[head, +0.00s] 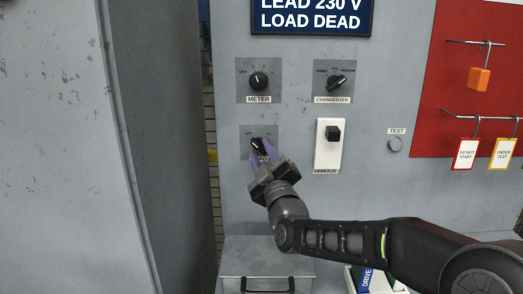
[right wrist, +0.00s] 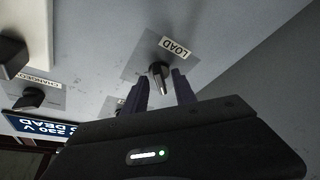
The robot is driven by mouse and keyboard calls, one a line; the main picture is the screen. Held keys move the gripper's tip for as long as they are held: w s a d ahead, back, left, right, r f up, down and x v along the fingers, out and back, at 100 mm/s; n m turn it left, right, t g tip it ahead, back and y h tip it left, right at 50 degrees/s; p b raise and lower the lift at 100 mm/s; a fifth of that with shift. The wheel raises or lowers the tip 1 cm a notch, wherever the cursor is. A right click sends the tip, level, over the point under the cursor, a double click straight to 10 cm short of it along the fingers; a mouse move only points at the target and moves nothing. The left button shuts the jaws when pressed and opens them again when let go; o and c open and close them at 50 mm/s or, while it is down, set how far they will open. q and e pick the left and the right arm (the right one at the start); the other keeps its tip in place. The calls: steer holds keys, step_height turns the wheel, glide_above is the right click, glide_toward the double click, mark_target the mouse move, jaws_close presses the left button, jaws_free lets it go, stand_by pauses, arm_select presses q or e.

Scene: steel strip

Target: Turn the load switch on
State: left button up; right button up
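The load switch (head: 258,145) is a black rotary knob on a grey plate, low on the left of the panel. Its LOAD label shows clearly in the right wrist view, where the knob (right wrist: 160,72) points out between my fingers. My right gripper (head: 262,152) is at the knob in the head view, its purple fingers reaching up to it. In the right wrist view my right gripper (right wrist: 162,88) has its two fingers apart, one on either side of the knob, with gaps visible. The fingers partly hide the plate in the head view. My left gripper is not in view.
The METER knob (head: 259,81) is above, the CHANGEOVER knob (head: 337,81) above right, and the LEAKAGE switch (head: 333,134) to the right. A TEST button (head: 395,144) sits farther right. A red board (head: 430,110) holds hanging tags. A grey box (head: 240,252) stands below.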

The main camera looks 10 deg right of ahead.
steer(key=shift+c, duration=0.3)
jaws_close()
stand_by(0.3)
